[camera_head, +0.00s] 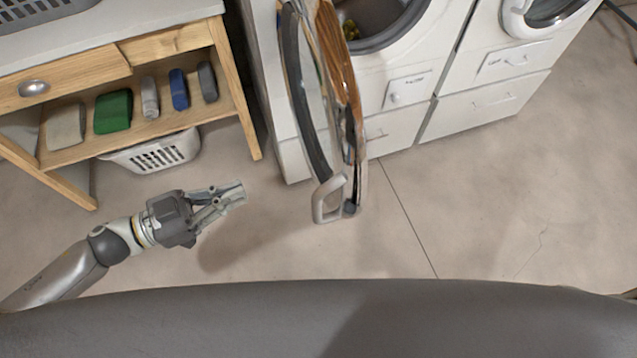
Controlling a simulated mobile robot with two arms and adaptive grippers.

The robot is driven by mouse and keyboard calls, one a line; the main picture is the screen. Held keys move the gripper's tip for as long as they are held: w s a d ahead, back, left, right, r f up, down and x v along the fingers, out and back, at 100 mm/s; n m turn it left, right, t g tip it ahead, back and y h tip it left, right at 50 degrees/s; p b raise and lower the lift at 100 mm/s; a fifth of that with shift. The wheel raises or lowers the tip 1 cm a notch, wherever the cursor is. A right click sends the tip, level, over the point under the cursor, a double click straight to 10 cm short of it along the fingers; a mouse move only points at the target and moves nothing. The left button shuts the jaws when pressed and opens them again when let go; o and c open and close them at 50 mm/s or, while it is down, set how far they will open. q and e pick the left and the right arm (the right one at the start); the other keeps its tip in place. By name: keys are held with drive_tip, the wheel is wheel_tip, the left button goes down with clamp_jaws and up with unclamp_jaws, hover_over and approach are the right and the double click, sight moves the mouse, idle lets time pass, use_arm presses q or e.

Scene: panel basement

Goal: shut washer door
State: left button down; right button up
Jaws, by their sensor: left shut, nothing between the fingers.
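The washer (405,62) stands at the top middle, white with a round drum opening. Its door (345,95) is swung open toward me and seen nearly edge-on, with an orange-brown reflective face and a dark rim. A light handle (325,199) sits at the door's near end. Something yellowish shows inside the drum (375,20). My left gripper (240,190) is shut and empty, to the left of the door handle and apart from it, pointing right. My right gripper is not in view.
A second white machine (490,65) stands to the right. At the left a wooden table (165,45) holds folded cloths on its shelf, with a white basket (155,153) below. The floor (480,210) in front of the machines is clear.

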use_arm(q)
drive_tip(key=s+d+r+m+g+h, duration=0.1)
drive_tip(key=s+d+r+g, duration=0.1)
drive_tip(key=s+r, duration=0.1)
drive_tip(key=p+x, duration=0.3)
drive_tip(key=x, duration=1.1)
drive_tip(key=shift+s, duration=0.3)
drive_tip(key=shift+p, duration=0.3)
